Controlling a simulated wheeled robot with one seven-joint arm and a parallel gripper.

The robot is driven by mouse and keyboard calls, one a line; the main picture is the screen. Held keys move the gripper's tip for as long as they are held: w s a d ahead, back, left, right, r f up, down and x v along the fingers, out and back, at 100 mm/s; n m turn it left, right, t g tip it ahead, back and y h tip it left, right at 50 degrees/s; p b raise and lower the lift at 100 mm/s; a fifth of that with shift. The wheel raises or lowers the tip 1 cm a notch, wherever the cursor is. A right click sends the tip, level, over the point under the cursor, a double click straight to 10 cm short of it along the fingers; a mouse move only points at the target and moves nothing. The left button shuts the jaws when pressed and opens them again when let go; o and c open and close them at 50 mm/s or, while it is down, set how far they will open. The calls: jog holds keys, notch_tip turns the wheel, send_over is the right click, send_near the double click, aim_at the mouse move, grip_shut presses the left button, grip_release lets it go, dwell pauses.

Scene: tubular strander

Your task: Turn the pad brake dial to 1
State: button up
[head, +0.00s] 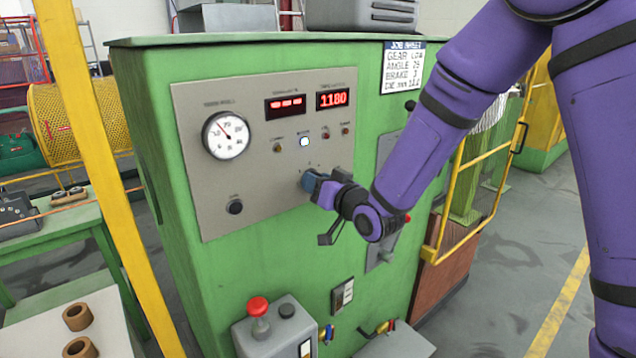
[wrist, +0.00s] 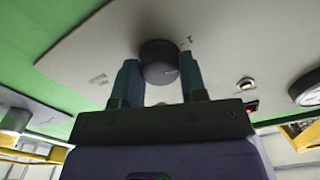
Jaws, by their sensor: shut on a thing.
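My gripper (head: 312,184) is at the grey control panel (head: 262,100) in the head view, over a dial at the panel's lower right. In the wrist view a round dark knob (wrist: 158,60) sits between the two fingers of my gripper (wrist: 158,82), one on each side, and they are shut on it. Small scale marks show beside the knob. Its label and the number it points to cannot be read. In the head view my gripper hides most of this dial.
A second black knob (head: 235,207), a round gauge (head: 226,135) and red displays (head: 333,99) are on the panel. A job sheet (head: 403,68) is at upper right. A box with a red button (head: 258,306) stands below. A yellow post (head: 105,170) is at left.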

jog(key=shift+n, duration=1.7)
jog(key=o, duration=0.9)
jog(key=shift+s+d, duration=0.15)
